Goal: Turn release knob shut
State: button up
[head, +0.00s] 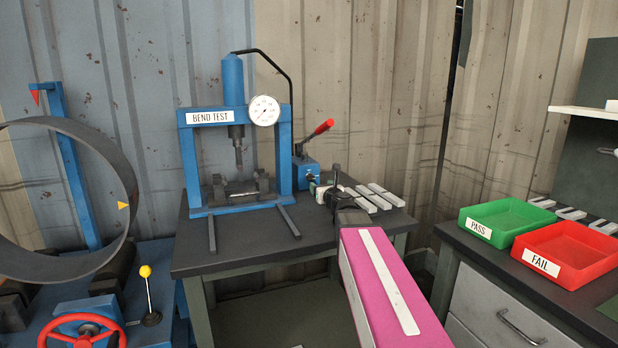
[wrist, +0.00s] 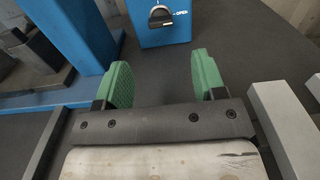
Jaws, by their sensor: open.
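The release knob (wrist: 160,16) is a dark, rounded knob on the front of the blue pump box (wrist: 160,36), at the top of the wrist view. A small white label reading "OPEN" sits just right of it. In the head view the pump box (head: 299,171) stands right of the blue press, and the knob is too small to make out clearly. My gripper (wrist: 162,75) is open and empty, its two green pads wide apart. The knob lies beyond the gap between the pads, not touched by them. In the head view my gripper (head: 325,191) is in front of the pump box.
The blue bend test press (head: 188,165) stands close on the left. A lever with a red grip (head: 319,129) rises from the pump. Several pale bars (head: 379,196) lie right of my gripper. Green (head: 507,217) and red (head: 566,250) trays sit on the right bench.

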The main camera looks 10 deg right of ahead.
aim_at(312, 178)
jog(key=w, duration=0.3)
jog(key=w+a, duration=0.1)
jog(key=w, duration=0.3)
jog(key=w+a, duration=0.1)
jog(key=w, duration=0.2)
jog(key=shift+w, duration=0.3)
jog(key=c, duration=0.9)
